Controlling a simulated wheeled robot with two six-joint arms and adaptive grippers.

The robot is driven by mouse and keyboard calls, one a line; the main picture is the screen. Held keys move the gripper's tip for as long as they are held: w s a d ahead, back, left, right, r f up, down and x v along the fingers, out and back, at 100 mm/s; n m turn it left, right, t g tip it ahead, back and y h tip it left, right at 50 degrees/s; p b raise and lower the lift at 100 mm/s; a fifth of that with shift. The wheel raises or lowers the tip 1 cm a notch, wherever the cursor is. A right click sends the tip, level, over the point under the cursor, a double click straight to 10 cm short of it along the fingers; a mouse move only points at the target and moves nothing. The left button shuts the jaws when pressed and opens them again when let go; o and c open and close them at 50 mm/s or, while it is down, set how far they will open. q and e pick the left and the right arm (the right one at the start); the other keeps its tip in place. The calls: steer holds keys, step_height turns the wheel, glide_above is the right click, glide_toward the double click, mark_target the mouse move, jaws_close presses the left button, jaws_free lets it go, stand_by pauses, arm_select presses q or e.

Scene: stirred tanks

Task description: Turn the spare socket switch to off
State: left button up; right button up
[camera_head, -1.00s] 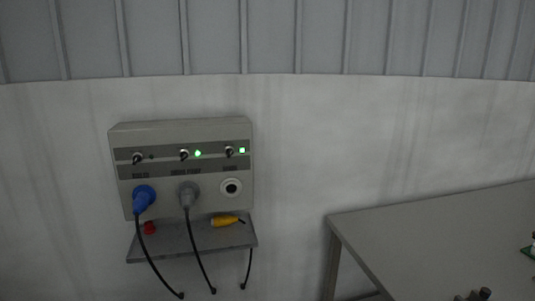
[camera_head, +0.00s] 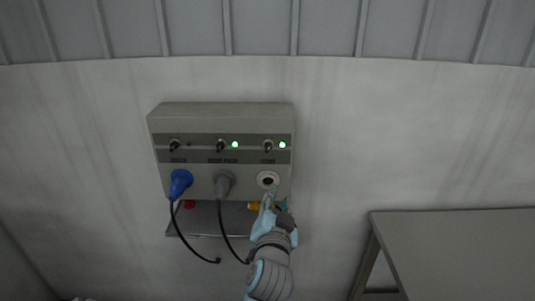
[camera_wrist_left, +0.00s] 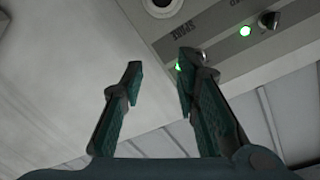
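The spare socket switch (camera_head: 268,147) is the rightmost small toggle on the grey wall panel (camera_head: 219,113) in the head view. The green lamp (camera_head: 282,145) beside it is lit. Below it is the empty round spare socket (camera_head: 268,180). My left gripper (camera_head: 276,201) is just below that socket, in front of the panel's lower right. In the left wrist view the gripper (camera_wrist_left: 161,66) is open and empty. Its right fingertip partly covers the spare switch and its lamp (camera_wrist_left: 178,67). The lever's tilt is hard to tell. My right gripper is not in view.
The middle switch (camera_head: 222,146) has a lit green lamp; the left switch (camera_head: 175,146) has none lit. A blue plug (camera_head: 180,184) and a grey plug (camera_head: 223,184) fill the other sockets, cables hanging. A yellow connector (camera_head: 253,206) lies on the shelf. A table (camera_head: 455,240) stands right.

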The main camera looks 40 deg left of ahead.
arm_select(q)
steer(key=n+y, duration=0.2)
glide_toward(268, 149)
steer(key=p+x, duration=0.1)
steer(key=x, duration=0.8)
steer(key=shift+w+f, duration=0.1)
steer(key=shift+f, duration=0.05)
arm_select(e)
steer(key=shift+w+r, duration=0.8)
steer(key=shift+r, duration=0.25)
arm_select(q)
jaws_close()
